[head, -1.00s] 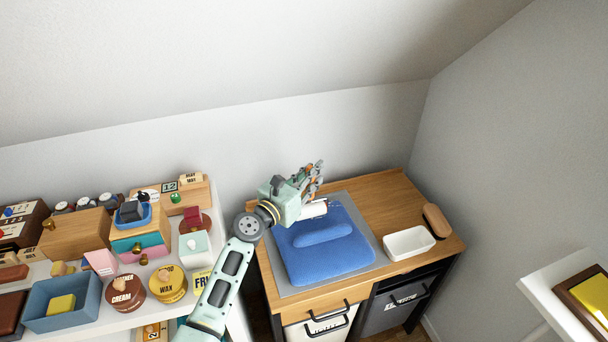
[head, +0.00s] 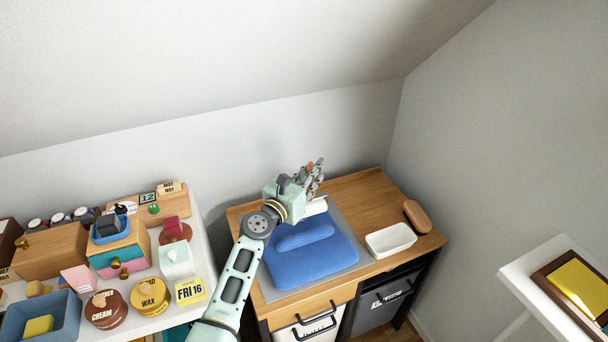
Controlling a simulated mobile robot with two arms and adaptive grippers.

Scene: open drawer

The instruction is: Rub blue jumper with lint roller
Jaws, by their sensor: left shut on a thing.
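The folded blue jumper (head: 312,262) lies on a grey mat (head: 352,222) on top of a wooden cabinet. My left gripper (head: 313,192) is above the back edge of the jumper, shut on the lint roller. The white roll of the lint roller (head: 316,207) shows just below the fingers; its handle is mostly hidden by the gripper. I cannot tell whether the roll touches the jumper. My right gripper is not in view.
A white tray (head: 391,240) and a brown oblong brush-like object (head: 417,216) stand right of the mat. A white shelf (head: 205,262) at left is crowded with boxes, round tins and a blue bin (head: 62,325). Walls close in behind and at right.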

